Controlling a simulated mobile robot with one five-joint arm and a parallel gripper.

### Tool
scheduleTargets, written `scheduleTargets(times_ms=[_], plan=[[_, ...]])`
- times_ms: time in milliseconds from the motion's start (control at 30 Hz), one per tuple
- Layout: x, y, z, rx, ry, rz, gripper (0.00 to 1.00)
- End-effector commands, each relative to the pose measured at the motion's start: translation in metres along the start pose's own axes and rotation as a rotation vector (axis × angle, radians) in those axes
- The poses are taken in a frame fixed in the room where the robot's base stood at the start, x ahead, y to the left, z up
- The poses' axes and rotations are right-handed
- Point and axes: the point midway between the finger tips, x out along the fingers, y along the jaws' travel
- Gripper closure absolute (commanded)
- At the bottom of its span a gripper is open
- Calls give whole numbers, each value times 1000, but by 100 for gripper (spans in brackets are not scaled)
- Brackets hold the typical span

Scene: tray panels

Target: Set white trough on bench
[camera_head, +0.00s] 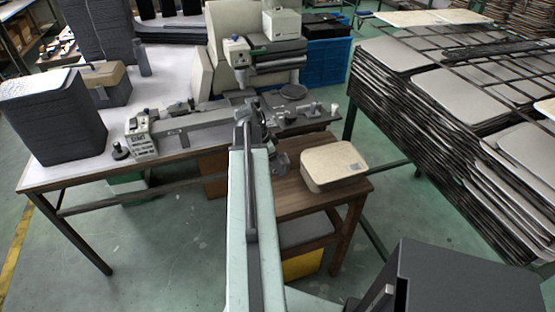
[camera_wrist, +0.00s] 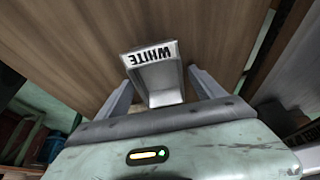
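A small silver-grey trough (camera_wrist: 158,78) with an upside-down WHITE label shows in the wrist view. It lies between the two fingers of my gripper (camera_wrist: 160,74), over brown wood. The fingers stand apart, one on each side, with a narrow gap to the trough visible. I cannot tell whether the trough rests on the wood. In the head view my arm hides most of my gripper and I cannot make out the trough. The long workbench (camera_head: 62,176) is at the left, and a low wooden table (camera_head: 345,193) is right of my arm.
A cream box (camera_head: 333,165) sits on the low table. A long grey instrument (camera_head: 190,130) and a stack of dark trays (camera_head: 50,118) occupy the workbench. A rack of stacked grey panels (camera_head: 430,115) stands at the right. Green floor is open at the lower left.

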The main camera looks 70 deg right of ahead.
Motion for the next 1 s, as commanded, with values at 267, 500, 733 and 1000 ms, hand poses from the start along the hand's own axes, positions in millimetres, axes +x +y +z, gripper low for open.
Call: scheduleTargets(times_ms=[267, 500, 733, 1000], plan=[[-10, 0, -3, 0, 0, 0, 22], [-56, 0, -6, 0, 0, -1, 22], [-110, 0, -6, 1, 0, 0, 22], [-124, 0, -2, 2, 0, 1, 22]])
